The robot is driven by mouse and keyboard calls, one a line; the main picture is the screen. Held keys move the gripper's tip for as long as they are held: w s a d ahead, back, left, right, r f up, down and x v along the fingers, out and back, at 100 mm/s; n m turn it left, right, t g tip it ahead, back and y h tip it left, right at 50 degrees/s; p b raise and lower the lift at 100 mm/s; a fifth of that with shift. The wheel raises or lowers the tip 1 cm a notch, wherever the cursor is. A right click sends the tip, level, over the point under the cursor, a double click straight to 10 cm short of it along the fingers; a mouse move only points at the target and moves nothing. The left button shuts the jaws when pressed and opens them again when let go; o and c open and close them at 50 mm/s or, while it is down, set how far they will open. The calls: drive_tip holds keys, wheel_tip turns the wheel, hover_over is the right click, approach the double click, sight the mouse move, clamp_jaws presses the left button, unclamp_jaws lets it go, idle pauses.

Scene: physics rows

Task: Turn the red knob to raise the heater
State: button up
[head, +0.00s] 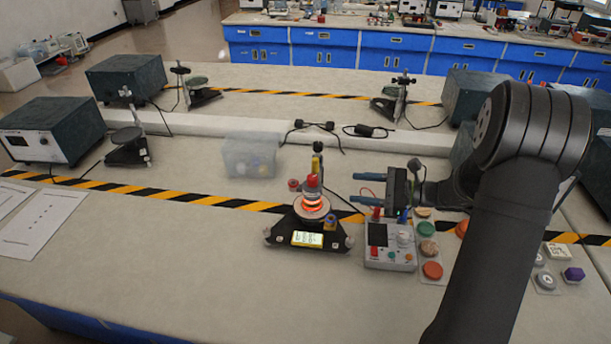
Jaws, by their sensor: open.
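The heater device (289,233) stands on the bench at centre, on a dark triangular base with a lit yellow-green display (307,239). Its round plate (327,209) has a glowing orange ring in the middle. A red part (313,181) stands above the glow, and a smaller red knob-like part (293,184) sits at the upper left; I cannot tell which is the red knob. My gripper (354,188) is open and empty, to the right of the heater. Its two blue fingers point left toward the heater, apart from it.
A control box (377,258) with buttons stands right of the heater, beside coloured round pieces (432,270). A clear bin (250,158) is behind left. Dark instrument boxes (50,130) stand at the sides.

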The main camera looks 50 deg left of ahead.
drive_tip(key=w+d+f+m+t+y, duration=0.1)
drive_tip(key=m+y, duration=0.1)
drive_tip(key=m, duration=0.3)
approach(305, 183)
drive_tip(key=shift+m, duration=0.3)
drive_tip(key=s+a, duration=0.1)
drive_tip(key=a, duration=0.1)
drive_tip(key=s+a+r, duration=0.1)
drive_tip(key=s+a, duration=0.1)
drive_tip(key=a, duration=0.1)
drive_tip(key=s+a+r, duration=0.1)
drive_tip(key=s+a, duration=0.1)
drive_tip(key=a, duration=0.1)
drive_tip(key=shift+s+a+r, duration=0.15)
drive_tip(key=shift+a+r, duration=0.05)
drive_tip(key=shift+c, duration=0.2)
drive_tip(key=c, duration=1)
